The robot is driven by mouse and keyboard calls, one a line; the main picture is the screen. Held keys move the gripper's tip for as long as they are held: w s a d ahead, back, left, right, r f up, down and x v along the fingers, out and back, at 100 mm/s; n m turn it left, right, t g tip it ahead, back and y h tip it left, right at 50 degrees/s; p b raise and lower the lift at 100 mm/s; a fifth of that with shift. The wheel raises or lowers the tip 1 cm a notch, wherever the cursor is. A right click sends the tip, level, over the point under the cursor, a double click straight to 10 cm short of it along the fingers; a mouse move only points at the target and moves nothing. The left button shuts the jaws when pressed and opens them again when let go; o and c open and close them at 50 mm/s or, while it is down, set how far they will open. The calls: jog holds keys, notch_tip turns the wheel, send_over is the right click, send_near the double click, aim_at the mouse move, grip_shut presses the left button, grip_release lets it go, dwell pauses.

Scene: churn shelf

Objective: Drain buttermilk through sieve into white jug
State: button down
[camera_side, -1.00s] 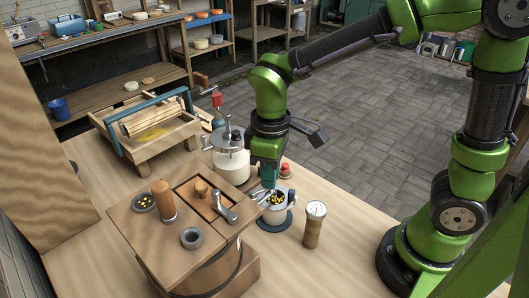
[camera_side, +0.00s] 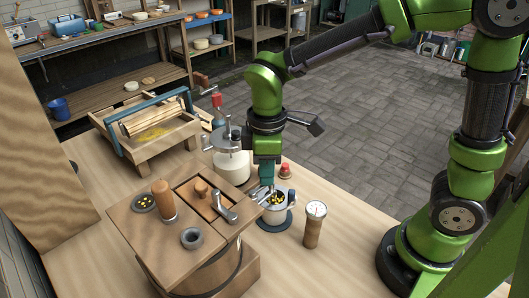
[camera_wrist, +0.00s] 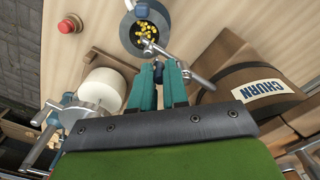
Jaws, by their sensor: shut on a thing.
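The barrel churn (camera_side: 185,262), lettered CHURN in the wrist view (camera_wrist: 262,93), stands at the front left with a metal tap (camera_side: 257,197) on its side. My gripper (camera_side: 267,187) points down at the tap and is shut on what appears to be its lever; the teal fingers (camera_wrist: 172,72) partly hide the grip. I cannot make out any liquid flowing.
A glass jar with a metal crank top (camera_side: 231,166) stands close behind my gripper. A dial thermometer with a wooden handle (camera_side: 314,225) stands right of the jug. A red knob (camera_side: 285,170) is behind it. A wooden butter worker (camera_side: 150,130) stands at the back left.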

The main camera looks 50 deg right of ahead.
jog(key=c, duration=1.1)
grip_release()
notch_tip(320, 180, up, 17)
jog(key=s+d+f+m+t, duration=0.2)
jog(key=d+m, duration=0.1)
jog(key=m, duration=0.1)
jog(key=s+d+f+m+t+y, duration=0.1)
jog(key=s+d+f+m+t, duration=0.1)
jog(key=s+d+f+m, duration=0.1)
jog(key=s+d+f+m+t+y, duration=0.1)
jog(key=s+d+f+m+t, duration=0.1)
jog(key=m, duration=0.3)
jog(key=shift+s+d+f+m+t, duration=0.15)
jog(key=shift+s+d+t, duration=0.15)
jog(key=shift+d, duration=0.15)
jog(key=shift+s+d+f+m+t, duration=0.1)
jog(key=shift+s+d+m+t, duration=0.1)
jog(key=shift+s+d, duration=0.15)
